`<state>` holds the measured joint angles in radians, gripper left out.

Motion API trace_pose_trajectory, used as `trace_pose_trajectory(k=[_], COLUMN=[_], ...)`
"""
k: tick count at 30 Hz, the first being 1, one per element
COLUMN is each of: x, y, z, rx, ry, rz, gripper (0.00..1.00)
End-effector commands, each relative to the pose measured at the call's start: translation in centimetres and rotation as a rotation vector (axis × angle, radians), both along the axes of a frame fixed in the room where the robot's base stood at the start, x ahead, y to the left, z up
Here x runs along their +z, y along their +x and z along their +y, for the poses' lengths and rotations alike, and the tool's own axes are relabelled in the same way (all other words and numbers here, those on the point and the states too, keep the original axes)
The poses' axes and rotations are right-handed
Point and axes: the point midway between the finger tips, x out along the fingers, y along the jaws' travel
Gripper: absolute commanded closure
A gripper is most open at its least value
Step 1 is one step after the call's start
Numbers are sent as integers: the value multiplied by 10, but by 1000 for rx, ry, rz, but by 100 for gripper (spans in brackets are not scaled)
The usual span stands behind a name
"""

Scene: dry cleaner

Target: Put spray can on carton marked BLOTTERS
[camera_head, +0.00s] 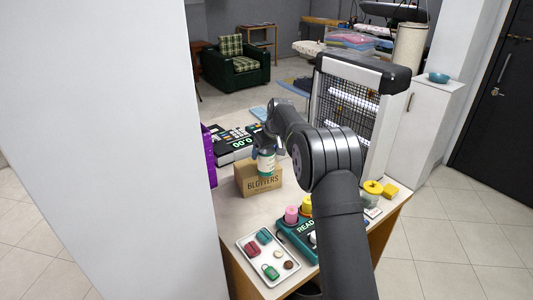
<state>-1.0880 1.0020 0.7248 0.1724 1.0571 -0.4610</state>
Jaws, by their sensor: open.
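The carton marked BLOTTERS (262,186) is a brown box standing on the counter, its printed side facing the camera. A teal and pale can (266,163), which looks like the spray can, stands upright at the top of the carton and seems to rest on it. My gripper (265,146) is open at the can's upper part, pointing down. The fingers and the can's top are small and partly hidden, so I cannot tell whether they touch.
A cash register (232,143) stands behind the carton, with a purple object (209,155) at left. A white tray (253,268) with small items and a teal box (297,236) stand in front. A caged lamp panel (347,105) rises at right. Yellow tape (372,187) lies right.

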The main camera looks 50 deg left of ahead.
Motion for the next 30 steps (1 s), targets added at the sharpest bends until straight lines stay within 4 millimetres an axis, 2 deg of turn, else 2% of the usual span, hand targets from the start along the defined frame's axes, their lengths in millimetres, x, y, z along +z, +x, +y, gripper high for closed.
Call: trace_pose_trajectory(k=[9, 15, 21, 30], x=[65, 92, 101, 101], y=[-2, -3, -3, -3], z=[-26, -38, -42, -42], rx=[-1, 0, 0, 0], ry=[4, 1, 0, 0], rz=[-2, -1, 0, 0], gripper=[19, 19, 19, 19])
